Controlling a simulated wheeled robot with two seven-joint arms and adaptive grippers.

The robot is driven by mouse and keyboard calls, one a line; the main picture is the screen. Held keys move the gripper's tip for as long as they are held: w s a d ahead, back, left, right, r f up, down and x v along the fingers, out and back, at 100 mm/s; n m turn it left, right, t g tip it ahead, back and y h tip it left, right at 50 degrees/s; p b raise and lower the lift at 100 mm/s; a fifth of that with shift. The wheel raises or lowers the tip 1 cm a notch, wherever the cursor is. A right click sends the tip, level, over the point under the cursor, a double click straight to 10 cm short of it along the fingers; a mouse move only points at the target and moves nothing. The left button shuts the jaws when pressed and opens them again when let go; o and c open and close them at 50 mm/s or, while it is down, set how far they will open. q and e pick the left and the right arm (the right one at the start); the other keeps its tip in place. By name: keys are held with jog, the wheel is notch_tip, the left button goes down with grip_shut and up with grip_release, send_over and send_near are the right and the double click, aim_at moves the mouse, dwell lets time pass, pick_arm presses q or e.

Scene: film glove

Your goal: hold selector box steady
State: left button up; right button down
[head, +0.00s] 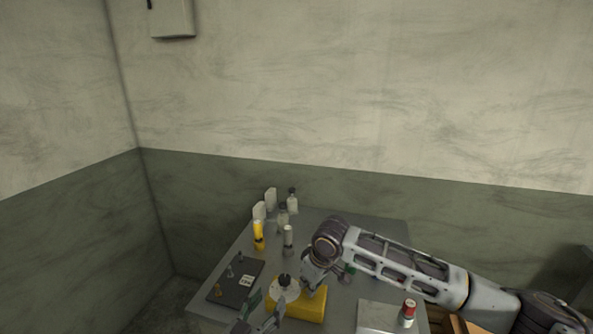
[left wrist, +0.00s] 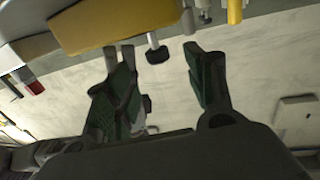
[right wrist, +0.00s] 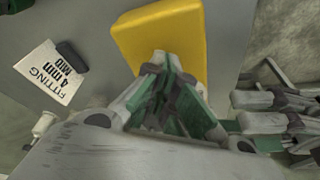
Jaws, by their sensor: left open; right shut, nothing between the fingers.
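The selector box appears to be the yellow box (head: 308,307) on the grey table. A white round part with a black knob (head: 284,279) shows at it in the head view. In the left wrist view the yellow box (left wrist: 105,22) is at the top, beyond my open, empty left gripper (left wrist: 158,60). In the head view my left gripper (head: 266,309) is at the near side of the box. In the right wrist view my right gripper (right wrist: 160,62) is shut and empty, its tips overlapping the near end of the yellow box (right wrist: 160,30). I cannot tell whether either gripper touches it.
A dark board (head: 229,287) with small parts lies left of the box. A yellow cylinder (head: 258,234), a white cylinder (head: 289,237) and small bottles (head: 292,203) stand behind. A red-capped bottle (head: 407,314) stands right. A printed card (right wrist: 52,72) lies near the box.

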jog(key=shift+a+r, duration=0.15)
jog(key=shift+r, duration=1.95)
jog(key=shift+r, duration=0.1)
jog(key=shift+r, duration=1.4)
jog(key=shift+r, duration=1.15)
pick_arm(q)
jog(key=shift+r, duration=0.2)
pick_arm(e)
jog(key=shift+r, duration=0.15)
